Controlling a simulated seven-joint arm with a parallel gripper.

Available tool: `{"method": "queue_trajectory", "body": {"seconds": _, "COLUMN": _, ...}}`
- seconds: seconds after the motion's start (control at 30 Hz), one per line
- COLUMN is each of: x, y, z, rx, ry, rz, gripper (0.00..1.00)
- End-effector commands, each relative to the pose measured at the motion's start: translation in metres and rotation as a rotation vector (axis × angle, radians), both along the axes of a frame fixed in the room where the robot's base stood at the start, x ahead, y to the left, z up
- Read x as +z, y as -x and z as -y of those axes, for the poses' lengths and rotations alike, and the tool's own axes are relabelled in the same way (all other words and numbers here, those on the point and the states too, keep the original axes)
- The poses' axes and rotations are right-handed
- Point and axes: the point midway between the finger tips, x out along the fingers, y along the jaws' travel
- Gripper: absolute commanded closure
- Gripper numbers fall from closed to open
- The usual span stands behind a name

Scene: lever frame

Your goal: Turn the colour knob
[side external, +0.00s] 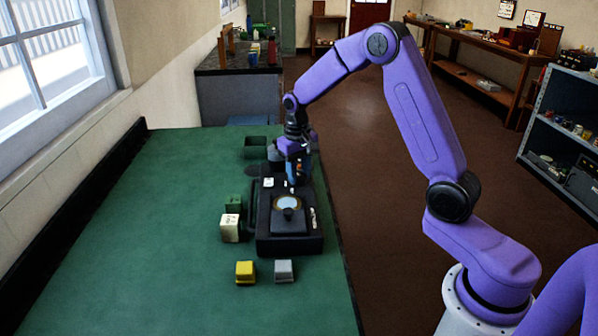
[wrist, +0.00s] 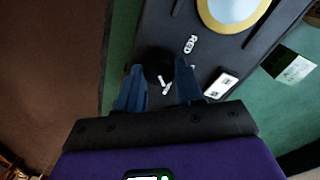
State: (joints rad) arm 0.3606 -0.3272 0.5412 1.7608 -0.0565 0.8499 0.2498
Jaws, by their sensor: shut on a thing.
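The black device (side external: 290,240) stands on the green table, with a pale round disc (side external: 288,201) on its top. In the wrist view, the disc (wrist: 232,8) shows at the top edge, and a small white label reading "RED" (wrist: 190,44) lies below it. The dark round knob (wrist: 156,60) sits between the fingers of my gripper (wrist: 160,70), with small white marks beside it. My gripper (side external: 292,184) is shut on the knob at the device's far end in the side view.
A white switch-like piece (wrist: 221,84) lies right of the fingers. A cream block (side external: 230,229), a green block (side external: 233,204), a yellow block (side external: 245,271) and a grey block (side external: 283,270) surround the device. The table's left side is clear.

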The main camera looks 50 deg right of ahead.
Motion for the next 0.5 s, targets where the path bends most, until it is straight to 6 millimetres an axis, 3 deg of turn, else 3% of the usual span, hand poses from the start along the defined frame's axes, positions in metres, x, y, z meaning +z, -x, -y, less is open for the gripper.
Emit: {"method": "queue_trajectory", "body": {"seconds": 0.5, "x": 0.0013, "y": -0.0008, "z": 0.0005, "rx": -0.039, "ry": 0.0, "rz": 0.003, "gripper": 0.94}}
